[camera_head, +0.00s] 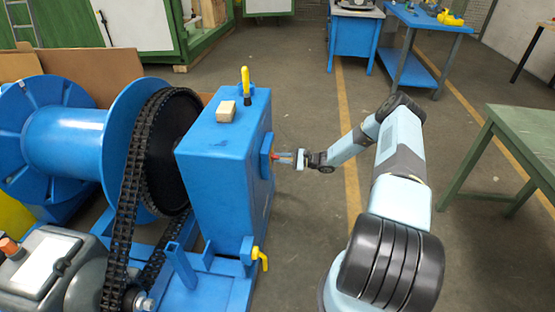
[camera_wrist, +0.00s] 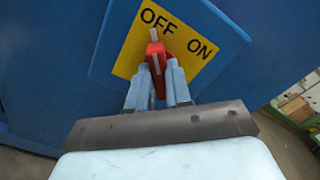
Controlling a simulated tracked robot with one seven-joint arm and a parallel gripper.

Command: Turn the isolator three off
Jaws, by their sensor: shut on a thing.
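The isolator is a red handle (camera_wrist: 155,52) on a yellow plate (camera_wrist: 128,52) lettered OFF and ON, set on a blue backing panel. In the wrist view the handle's white-marked tip points up, at the OFF lettering; ON lies to its right. My gripper (camera_wrist: 160,80) is shut on the red handle, with one pale finger on each side. In the head view my gripper (camera_head: 285,158) reaches the right face of the blue housing (camera_head: 222,165), where the plate shows only edge-on. No number for the isolator is readable.
A chain (camera_head: 128,190) and blue drum are at left. A green table (camera_head: 525,135) stands at right; floor between is clear.

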